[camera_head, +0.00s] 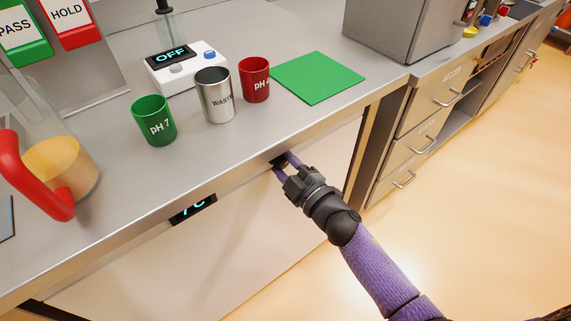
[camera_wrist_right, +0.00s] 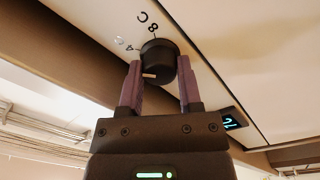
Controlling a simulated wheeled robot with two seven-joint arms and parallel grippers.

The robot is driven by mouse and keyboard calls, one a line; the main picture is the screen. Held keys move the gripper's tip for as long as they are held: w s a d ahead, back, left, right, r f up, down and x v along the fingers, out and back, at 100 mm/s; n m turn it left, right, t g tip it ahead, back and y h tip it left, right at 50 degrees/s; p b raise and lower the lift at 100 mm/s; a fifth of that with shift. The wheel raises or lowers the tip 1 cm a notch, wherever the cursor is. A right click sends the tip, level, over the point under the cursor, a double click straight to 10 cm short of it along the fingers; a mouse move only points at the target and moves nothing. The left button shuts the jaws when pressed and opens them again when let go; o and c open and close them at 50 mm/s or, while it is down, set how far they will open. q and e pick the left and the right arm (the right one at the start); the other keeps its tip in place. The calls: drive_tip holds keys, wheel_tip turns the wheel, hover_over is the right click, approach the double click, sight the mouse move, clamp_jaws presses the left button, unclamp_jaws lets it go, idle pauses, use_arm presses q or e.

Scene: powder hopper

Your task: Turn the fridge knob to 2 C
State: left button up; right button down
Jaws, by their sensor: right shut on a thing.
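The fridge (camera_head: 240,235) is a pale front under the steel counter. Its dark display (camera_head: 193,209) glows blue and seems to read 7 C, with its top cut off by the counter edge. The display also shows in the right wrist view (camera_wrist_right: 232,119). The round black knob (camera_wrist_right: 158,60) sits on the fridge front, with printed marks around it, 8 C and 4 C among them. A small light mark shows on the knob. My right gripper (camera_head: 284,162) is shut on the knob, one purple finger on each side. My left gripper is out of view.
On the counter (camera_head: 235,140) stand a green pH 7 cup (camera_head: 153,122), a steel WASTE cup (camera_head: 216,97), a red cup (camera_head: 255,80) and a meter (camera_head: 185,68) reading OFF. A green mat (camera_head: 318,77) lies at right. The counter edge overhangs the knob.

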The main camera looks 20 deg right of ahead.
drive_tip(key=shift+f+n, duration=0.1)
drive_tip(key=shift+n, duration=0.9)
drive_tip(key=n, duration=0.2)
drive_tip(key=shift+n, duration=0.4)
drive_tip(key=n+b, duration=0.1)
drive_tip(key=n, duration=0.3)
drive_tip(key=shift+n+y, duration=0.3)
drive_tip(key=shift+n, duration=0.4)
drive_tip(key=shift+c, duration=1.5)
unclamp_jaws()
